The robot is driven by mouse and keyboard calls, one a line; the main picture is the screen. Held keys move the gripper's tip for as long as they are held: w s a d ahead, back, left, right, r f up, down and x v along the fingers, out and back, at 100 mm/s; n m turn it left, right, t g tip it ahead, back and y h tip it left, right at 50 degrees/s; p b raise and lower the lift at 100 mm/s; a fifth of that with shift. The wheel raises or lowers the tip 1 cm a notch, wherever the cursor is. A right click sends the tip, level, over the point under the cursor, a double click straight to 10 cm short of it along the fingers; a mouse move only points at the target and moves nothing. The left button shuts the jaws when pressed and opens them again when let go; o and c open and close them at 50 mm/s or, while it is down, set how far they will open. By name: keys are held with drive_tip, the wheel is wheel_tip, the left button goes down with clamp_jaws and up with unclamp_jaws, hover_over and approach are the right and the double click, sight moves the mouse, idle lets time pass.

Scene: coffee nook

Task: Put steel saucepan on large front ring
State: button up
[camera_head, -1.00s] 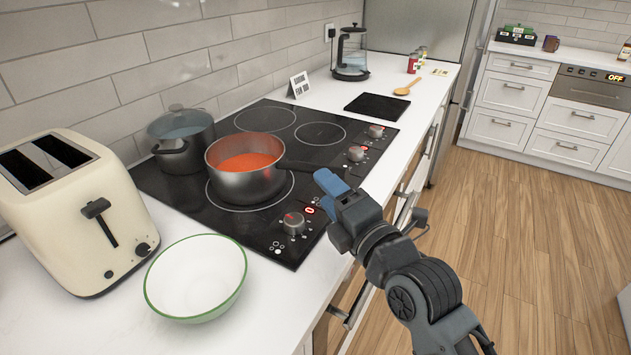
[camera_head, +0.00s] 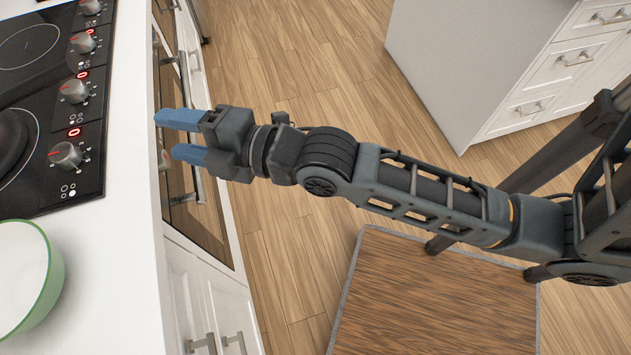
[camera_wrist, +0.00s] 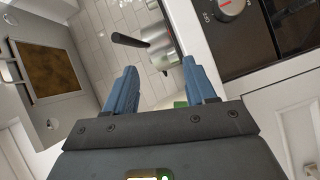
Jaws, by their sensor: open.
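The saucepan is mostly cut off at the left edge of the head view; a dark part of its side (camera_head: 10,142) shows on the black hob (camera_head: 75,188). A thin pale arc of the large front ring (camera_head: 38,130) shows around it. In the wrist view, a steel body with a black handle (camera_wrist: 130,40), apparently the saucepan, shows beyond the fingers. My gripper (camera_head: 165,135) is open and empty, with two blue fingers apart. It is in front of the counter edge, to the right of the hob, and apart from the pan.
Several knobs (camera_head: 65,155) with red displays line the hob's front edge. A white bowl with a green rim (camera_head: 25,275) stands on the counter at lower left. Oven fronts and drawers lie below the counter edge. A white cabinet (camera_head: 500,70) stands across the open wooden floor.

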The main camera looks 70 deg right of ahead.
drive_tip(key=s+a+m+g+h, duration=0.1)
drive_tip(key=s+m+g, duration=0.1)
drive_tip(key=s+m, duration=1.4)
drive_tip(key=s, duration=1)
drive_tip(key=shift+s+a+f, duration=0.2)
drive_tip(key=shift+s, duration=0.1)
